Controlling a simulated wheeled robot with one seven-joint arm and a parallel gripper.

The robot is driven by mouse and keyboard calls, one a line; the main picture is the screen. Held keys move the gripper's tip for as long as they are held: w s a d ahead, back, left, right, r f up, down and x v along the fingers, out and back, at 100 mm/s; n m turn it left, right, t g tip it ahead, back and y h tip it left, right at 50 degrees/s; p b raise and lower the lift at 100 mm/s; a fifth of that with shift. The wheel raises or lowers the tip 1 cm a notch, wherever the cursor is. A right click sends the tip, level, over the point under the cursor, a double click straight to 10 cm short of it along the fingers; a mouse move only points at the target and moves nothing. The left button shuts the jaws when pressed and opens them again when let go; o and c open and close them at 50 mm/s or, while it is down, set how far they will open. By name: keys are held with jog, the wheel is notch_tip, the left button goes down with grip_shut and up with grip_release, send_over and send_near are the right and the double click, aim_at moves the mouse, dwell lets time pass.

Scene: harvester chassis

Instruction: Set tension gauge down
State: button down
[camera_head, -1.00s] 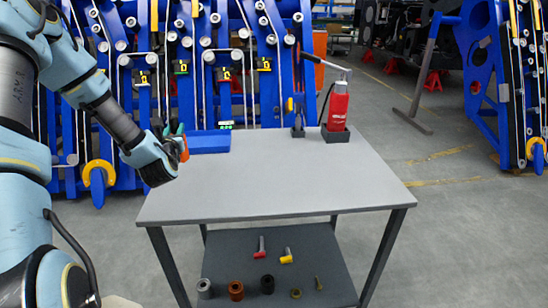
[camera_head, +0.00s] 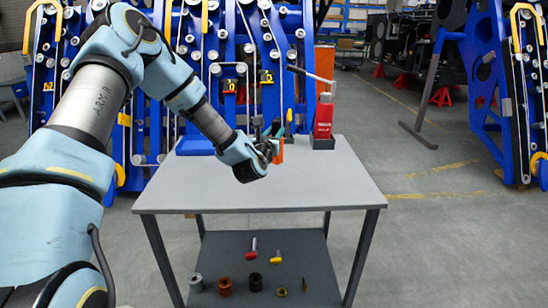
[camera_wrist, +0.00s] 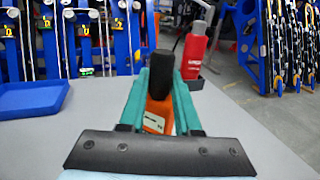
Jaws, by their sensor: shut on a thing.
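My gripper (camera_head: 277,143) is over the back part of the grey table (camera_head: 250,188), left of the red bottle-shaped tool. In the wrist view, its two teal fingers are shut on an orange device with a black top and a small white label, which looks like the tension gauge (camera_wrist: 157,113). The gauge shows in the head view as a small orange patch (camera_head: 280,152). Its lower part is hidden by the gripper, and I cannot tell whether it touches the table.
A blue tray (camera_head: 196,146) lies at the table's back left. The red tool (camera_head: 324,117) stands in a dark holder (camera_head: 323,143) at the back right. The table's front is clear. The lower shelf (camera_head: 225,255) carries several small parts. Blue machine frames stand behind.

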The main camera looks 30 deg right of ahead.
aim_at(278, 159)
notch_tip(278, 159, down, 6)
jog(key=shift+f+p, duration=0.15)
jog(key=shift+p, duration=0.6)
jog(key=shift+f, duration=0.2)
jog(key=shift+f, duration=0.2)
jog(key=c, duration=0.6)
grip_release()
jog(key=shift+r, duration=0.15)
